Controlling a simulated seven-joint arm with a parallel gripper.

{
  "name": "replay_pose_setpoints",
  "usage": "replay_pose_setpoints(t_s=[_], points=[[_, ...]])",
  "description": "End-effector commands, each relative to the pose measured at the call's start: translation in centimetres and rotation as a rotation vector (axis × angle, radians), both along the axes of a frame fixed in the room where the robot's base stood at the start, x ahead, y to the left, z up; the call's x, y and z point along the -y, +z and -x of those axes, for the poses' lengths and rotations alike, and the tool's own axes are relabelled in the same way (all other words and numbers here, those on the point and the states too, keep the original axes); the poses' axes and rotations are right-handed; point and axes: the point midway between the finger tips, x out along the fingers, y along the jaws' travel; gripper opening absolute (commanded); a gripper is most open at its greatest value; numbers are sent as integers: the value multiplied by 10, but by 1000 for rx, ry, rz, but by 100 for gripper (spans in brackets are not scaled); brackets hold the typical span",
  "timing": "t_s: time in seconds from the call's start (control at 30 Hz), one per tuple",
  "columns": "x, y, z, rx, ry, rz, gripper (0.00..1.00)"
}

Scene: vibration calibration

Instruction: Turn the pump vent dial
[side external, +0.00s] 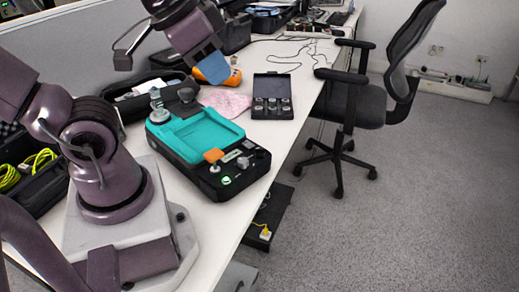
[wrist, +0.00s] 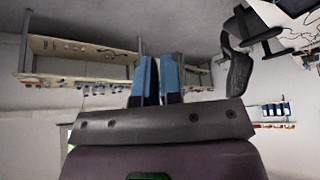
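The pump unit is a black box with a teal recessed top (side external: 207,136) on the white bench in the side view. A grey knob (side external: 158,108) stands at its back left corner and a dark knob (side external: 187,97) at its back edge. Its front panel has an orange block (side external: 214,155), small switches and a lit green button (side external: 226,180). I cannot tell which part is the vent dial. My gripper (side external: 213,70) is raised above and behind the pump unit, apart from it. In the wrist view its blue fingers (wrist: 159,78) are close together with nothing visible between them.
A black case with metal weights (side external: 272,96), a pink cloth (side external: 226,101) and an orange meter (side external: 217,70) lie behind the pump unit. An open case with yellow cable (side external: 35,165) is at left. An office chair (side external: 365,100) stands beyond the bench's right edge.

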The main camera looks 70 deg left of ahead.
Motion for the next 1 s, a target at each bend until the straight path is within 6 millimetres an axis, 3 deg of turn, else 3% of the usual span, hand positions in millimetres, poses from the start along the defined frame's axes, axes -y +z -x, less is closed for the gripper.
replay_pose_setpoints(t_s=[0.03,0.2,0.47,0.8,0.9,1.0], points=[[-1,0,0,0,7,0,18],[-15,-20,-8,-109,76,1,53],[-61,-68,-52,-351,332,53,53],[-124,-153,-103,-515,850,207,53],[-134,-167,-118,-501,992,245,53],[-137,-161,-130,-448,1087,272,53]])
